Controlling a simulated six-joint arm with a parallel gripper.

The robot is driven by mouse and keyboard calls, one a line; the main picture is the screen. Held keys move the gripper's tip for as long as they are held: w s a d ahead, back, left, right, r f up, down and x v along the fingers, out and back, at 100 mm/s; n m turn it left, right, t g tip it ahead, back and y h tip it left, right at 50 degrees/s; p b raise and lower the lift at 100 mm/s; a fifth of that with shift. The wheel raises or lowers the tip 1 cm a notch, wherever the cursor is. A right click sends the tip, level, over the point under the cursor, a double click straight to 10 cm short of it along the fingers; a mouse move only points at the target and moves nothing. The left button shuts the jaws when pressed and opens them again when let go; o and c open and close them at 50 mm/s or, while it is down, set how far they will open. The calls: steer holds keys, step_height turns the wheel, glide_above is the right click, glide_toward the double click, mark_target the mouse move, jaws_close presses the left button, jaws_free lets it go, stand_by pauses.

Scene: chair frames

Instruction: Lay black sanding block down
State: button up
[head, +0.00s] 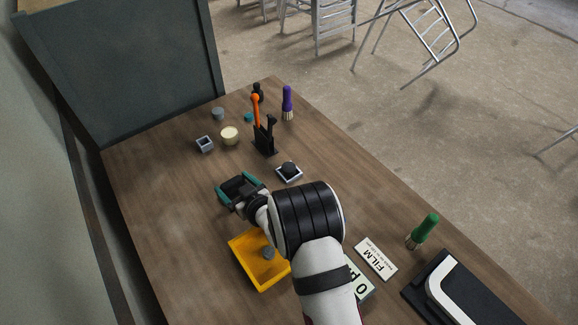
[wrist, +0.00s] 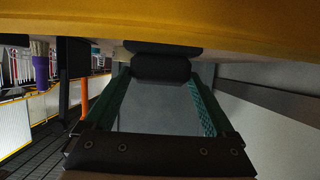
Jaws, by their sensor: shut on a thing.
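My gripper (head: 238,187) is over the left middle of the wooden table (head: 165,215), with its teal fingers pointing away from the arm. It is shut on the black sanding block, a dark shape that shows only in part between the fingers in the head view. In the wrist view the black sanding block (wrist: 160,68) sits between the fingertips. The table surface fills the top of that view, close to the block. A dark patch lies between block and table there. I cannot tell whether the block touches the table.
A yellow tray (head: 243,267) holding a grey lump is just in front of the gripper. A small dish with a black round piece (head: 289,168) is to its right. A tool holder (head: 265,140), purple brush (head: 287,100) and cream round (head: 229,135) stand behind. The table's left is clear.

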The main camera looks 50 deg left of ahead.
steer(key=shift+f, duration=0.15)
steer(key=o, duration=1.4)
steer(key=v, duration=1.5)
steer(key=shift+d, duration=0.35)
